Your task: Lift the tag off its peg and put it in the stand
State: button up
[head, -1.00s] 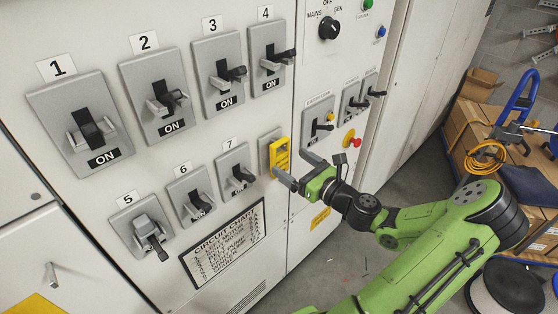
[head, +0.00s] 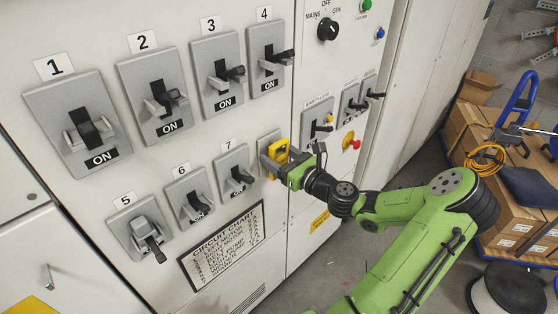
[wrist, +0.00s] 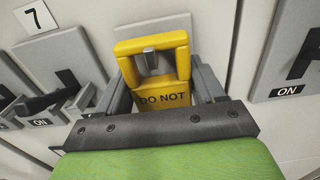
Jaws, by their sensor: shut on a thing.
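The yellow tag (head: 279,148) hangs on the grey plate to the right of switch 7. In the wrist view the tag (wrist: 163,99) reads "DO NOT", and its square loop is around a grey peg (wrist: 149,56). My gripper (head: 277,160) is at the tag, one grey finger on each side of it. In the wrist view my gripper (wrist: 161,88) is shut on the tag below the loop. The tag's lower part is hidden behind my gripper's dark edge. I cannot make out the stand in these frames.
Switch 7 (head: 236,172) is close on the left. An earth-link switch (head: 318,128) and a red button (head: 356,144) are on the right. The circuit chart (head: 222,245) is below.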

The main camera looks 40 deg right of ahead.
jog(key=shift+r, duration=0.4)
jog(key=shift+r+p, duration=0.5)
jog(key=s+r+p, duration=0.1)
jog(key=s+p, duration=0.3)
jog(key=s, duration=1.4)
jog(key=shift+d+r, duration=0.25)
jog(key=shift+r, duration=0.05)
jog(key=shift+f, duration=0.1)
jog(key=s+p, duration=0.4)
jog(key=s, duration=0.3)
jog(key=shift+s, duration=0.3)
jog(key=shift+w+d, duration=0.1)
jog(key=shift+w, duration=0.05)
